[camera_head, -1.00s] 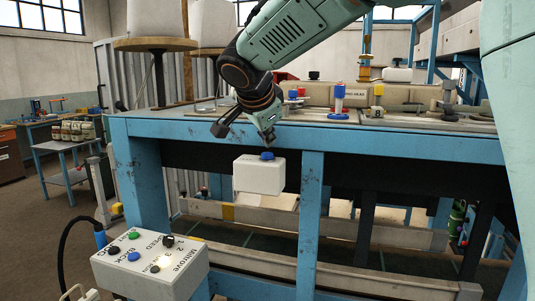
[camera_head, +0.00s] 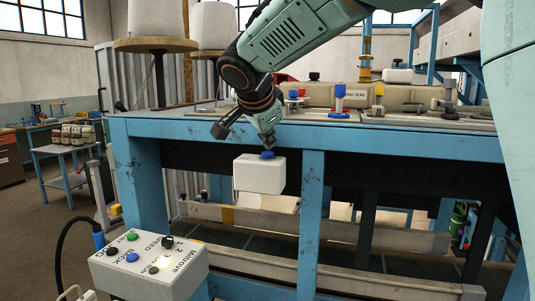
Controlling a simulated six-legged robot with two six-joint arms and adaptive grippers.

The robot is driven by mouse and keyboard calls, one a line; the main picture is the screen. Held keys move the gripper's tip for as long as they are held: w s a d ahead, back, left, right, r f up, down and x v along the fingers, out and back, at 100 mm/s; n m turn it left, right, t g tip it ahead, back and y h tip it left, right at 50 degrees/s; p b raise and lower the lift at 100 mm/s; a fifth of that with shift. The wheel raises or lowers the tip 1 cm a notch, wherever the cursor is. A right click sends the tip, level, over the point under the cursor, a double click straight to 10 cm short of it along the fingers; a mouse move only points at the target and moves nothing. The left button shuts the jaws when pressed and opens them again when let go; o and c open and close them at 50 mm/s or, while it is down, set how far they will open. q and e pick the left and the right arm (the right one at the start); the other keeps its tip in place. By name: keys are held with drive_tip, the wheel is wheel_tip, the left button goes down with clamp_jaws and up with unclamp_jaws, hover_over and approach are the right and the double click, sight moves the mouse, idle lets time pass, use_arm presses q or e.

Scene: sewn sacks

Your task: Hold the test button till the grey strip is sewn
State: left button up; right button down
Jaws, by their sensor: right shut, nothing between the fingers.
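A white box (camera_head: 258,177) with a blue button (camera_head: 267,155) on top is fixed below the front edge of the blue sewing bench. My right gripper (camera_head: 267,144) comes down from the upper right with its fingers shut and empty. Its tips are right above the blue button and appear to touch it. I cannot tell whether the button is pressed in. My left gripper is not in view. I cannot make out a grey strip.
A control box (camera_head: 158,285) with several buttons and a knob stands at the lower left. A bench leg (camera_head: 311,220) stands right of the white box.

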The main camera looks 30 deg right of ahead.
drive_tip(key=shift+f+b, duration=0.55)
drive_tip(key=shift+b, duration=0.15)
idle(5.6)
drive_tip(key=shift+r, duration=0.15)
idle(1.0)
drive_tip(key=shift+r+p, duration=0.4)
drive_tip(key=shift+r, duration=0.4)
